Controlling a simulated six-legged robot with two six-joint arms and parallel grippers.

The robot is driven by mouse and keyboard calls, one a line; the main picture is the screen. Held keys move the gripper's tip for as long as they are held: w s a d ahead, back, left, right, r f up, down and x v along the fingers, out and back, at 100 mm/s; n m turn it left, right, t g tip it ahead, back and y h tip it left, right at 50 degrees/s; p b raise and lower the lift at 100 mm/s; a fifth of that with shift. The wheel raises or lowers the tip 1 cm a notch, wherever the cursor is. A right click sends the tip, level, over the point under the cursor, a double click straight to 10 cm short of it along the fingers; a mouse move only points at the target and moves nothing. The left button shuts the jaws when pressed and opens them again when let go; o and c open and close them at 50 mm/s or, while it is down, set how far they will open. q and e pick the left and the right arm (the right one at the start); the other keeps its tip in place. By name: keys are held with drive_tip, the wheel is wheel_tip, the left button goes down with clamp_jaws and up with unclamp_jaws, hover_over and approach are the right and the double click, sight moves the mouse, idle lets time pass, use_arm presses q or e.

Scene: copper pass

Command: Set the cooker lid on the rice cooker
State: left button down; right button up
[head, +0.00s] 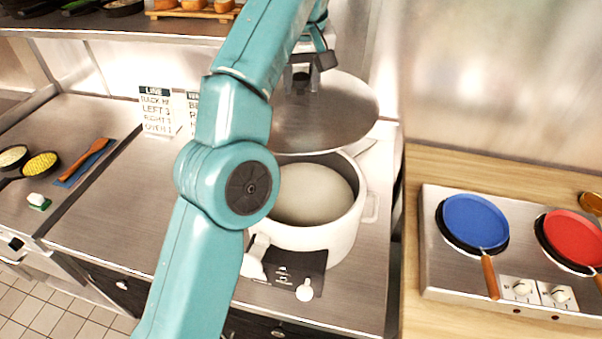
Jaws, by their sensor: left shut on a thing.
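The rice cooker (336,226) is a white round pot on the steel counter, open at the top, with pale rice inside. Its left part is hidden behind my left arm. The cooker lid (340,112) is a grey metal disc, held tilted above and behind the cooker's opening, apart from the rim as far as I can see. My left gripper (301,84) is shut on the lid at its upper left part. The arm hides part of the lid's left edge. My right gripper is not in view.
A hob with a blue pan (474,221) and a red pan (573,238) stands at the right on a wooden top. Label cards (158,112) stand at the back left. A wooden spoon (86,160) and small bowls lie far left. A shelf runs above.

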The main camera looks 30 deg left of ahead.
sight(309, 95)
use_arm(q)
drive_tip(key=shift+a, duration=0.1)
drive_tip(key=d+f, duration=0.1)
drive_tip(key=f, duration=0.1)
drive_tip(key=shift+w+d+f+b, duration=0.2)
drive_tip(key=shift+d+f+b, duration=0.1)
drive_tip(key=shift+d+b, duration=0.1)
wheel_tip(309, 95, down, 18)
drive_tip(key=b, duration=0.4)
drive_tip(key=shift+s+a+b, duration=0.15)
drive_tip(key=shift+a+b, duration=0.15)
drive_tip(key=shift+b, duration=0.1)
drive_tip(key=c, duration=0.7)
unclamp_jaws()
drive_tip(key=shift+o, duration=0.2)
drive_tip(key=p+v, duration=0.1)
drive_tip(key=v, duration=1.1)
drive_tip(key=shift+r, duration=0.35)
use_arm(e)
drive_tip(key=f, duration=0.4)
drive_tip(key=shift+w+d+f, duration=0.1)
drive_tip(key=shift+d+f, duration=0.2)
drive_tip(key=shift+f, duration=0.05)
